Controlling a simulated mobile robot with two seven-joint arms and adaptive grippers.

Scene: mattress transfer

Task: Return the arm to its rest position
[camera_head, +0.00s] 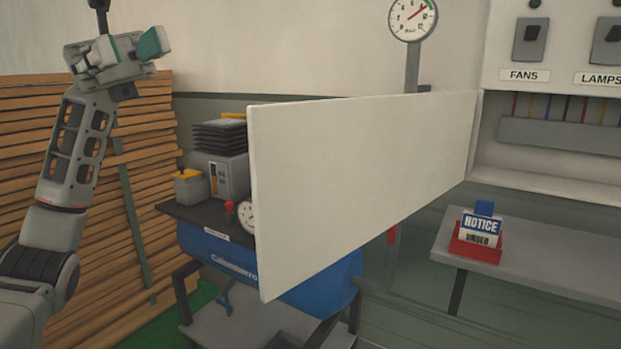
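My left arm comes in from the left edge and reaches up in front of the stacked wooden boards. My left gripper (105,45) is at the top left, tilted, with a teal part on its right side and a dark part running up to the top edge. It is well apart from the machine and the white panel and touches nothing that I can see. Its fingers are too unclear to tell whether they are open or shut. My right gripper is not in view.
A large white panel (360,180) stands out across the middle, beside the wall cabinet (550,185). Behind it is a blue compressor tank (215,250). Wooden boards (30,130) fill the left.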

